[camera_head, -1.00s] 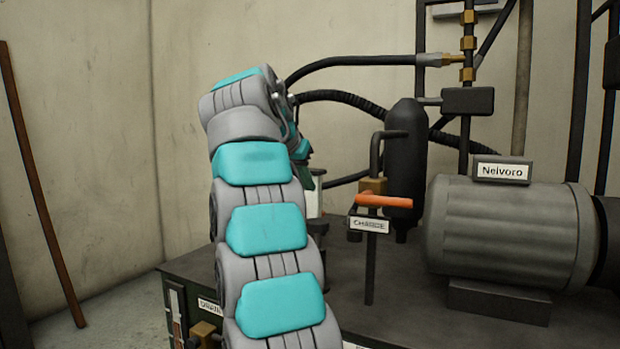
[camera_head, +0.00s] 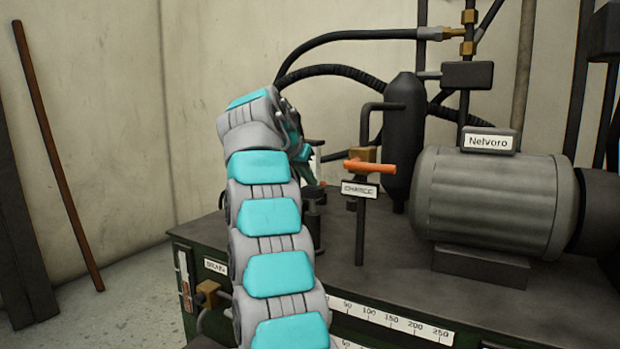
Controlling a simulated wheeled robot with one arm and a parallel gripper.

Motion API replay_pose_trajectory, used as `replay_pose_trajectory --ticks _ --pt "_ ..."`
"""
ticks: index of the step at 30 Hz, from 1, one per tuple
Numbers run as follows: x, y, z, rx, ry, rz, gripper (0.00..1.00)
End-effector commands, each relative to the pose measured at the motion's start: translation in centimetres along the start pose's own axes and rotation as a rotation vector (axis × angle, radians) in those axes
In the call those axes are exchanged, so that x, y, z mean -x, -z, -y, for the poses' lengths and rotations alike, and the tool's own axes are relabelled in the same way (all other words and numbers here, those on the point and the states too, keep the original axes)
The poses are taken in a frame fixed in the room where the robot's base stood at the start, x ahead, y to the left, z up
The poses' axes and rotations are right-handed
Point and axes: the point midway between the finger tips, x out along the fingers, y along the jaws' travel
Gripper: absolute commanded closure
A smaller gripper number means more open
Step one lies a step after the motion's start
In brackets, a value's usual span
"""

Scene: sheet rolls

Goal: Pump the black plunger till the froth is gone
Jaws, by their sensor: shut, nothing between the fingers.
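My arm rises through the middle of the picture and bends away from me at the top. My gripper (camera_head: 309,162) shows only in part behind the last arm link, its fingers mostly hidden; it is shut and empty. A short dark post with a flat black top (camera_head: 314,194), perhaps the black plunger, stands on the machine's top just right of my arm. My gripper is above and behind it in the picture; I cannot tell whether they touch. I see no froth. A narrow upright gauge (camera_head: 184,280) with red and white is on the front at left.
An orange handle (camera_head: 370,167) on a post labelled CHARGE stands right of my arm. Behind are a black cylinder (camera_head: 403,140) and hoses; a grey motor (camera_head: 490,200) labelled Nelvoro is right. A brass DRAIN valve (camera_head: 208,292) is low left. Open floor lies left.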

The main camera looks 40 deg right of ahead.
Motion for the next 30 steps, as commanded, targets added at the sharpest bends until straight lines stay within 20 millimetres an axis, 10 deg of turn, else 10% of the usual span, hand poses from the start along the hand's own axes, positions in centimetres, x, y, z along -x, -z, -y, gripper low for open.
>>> replay_pose_trajectory --ticks 30 --pt "-3.4 -3.4 0.0 0.003 -0.003 0.009 1.0"
